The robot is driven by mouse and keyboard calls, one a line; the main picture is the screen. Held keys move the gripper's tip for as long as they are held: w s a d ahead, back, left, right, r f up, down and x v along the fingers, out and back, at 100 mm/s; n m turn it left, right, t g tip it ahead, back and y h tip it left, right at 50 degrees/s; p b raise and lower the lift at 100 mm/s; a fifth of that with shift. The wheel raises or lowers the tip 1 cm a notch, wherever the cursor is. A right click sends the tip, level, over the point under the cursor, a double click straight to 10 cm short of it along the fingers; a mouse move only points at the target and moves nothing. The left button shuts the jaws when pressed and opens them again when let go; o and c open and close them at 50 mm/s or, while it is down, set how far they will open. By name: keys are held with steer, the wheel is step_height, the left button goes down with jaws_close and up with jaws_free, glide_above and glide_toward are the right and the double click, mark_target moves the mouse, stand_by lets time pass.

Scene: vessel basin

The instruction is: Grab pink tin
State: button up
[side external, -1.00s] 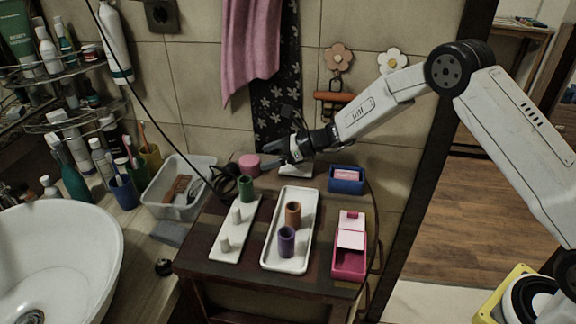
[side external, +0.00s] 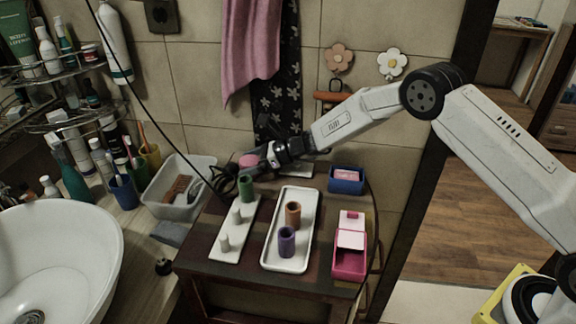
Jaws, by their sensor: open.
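The pink tin (side external: 248,160) is a short round tin at the back left of the dark wooden table (side external: 225,272). My gripper (side external: 250,172) reaches in from the right, low over the back of the table, with its dark fingers at the tin's front side. The fingers hide part of the tin's lower side. The gripper is open. I cannot tell whether a finger touches the tin.
A green cup (side external: 246,190) stands on a white peg board (side external: 226,252), just in front of my gripper. A white tray (side external: 266,256) holds an orange cup (side external: 293,214) and a purple cup (side external: 286,242). A blue box (side external: 346,186) and an open pink box (side external: 349,262) stand to the right.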

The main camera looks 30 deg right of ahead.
mark_target(249, 160)
stand_by(0.5)
steer(key=c, duration=1.1)
steer(key=shift+r, duration=0.15)
steer(key=shift+r, duration=0.5)
step_height(249, 160, up, 2)
steer(key=shift+r, duration=0.1)
steer(key=s+d+r, duration=0.2)
steer(key=s+r, duration=0.7)
steer(key=s, duration=0.4)
steer(key=shift+s+d+r, duration=0.25)
steer(key=shift+s+d, duration=0.05)
steer(key=shift+d, duration=0.1)
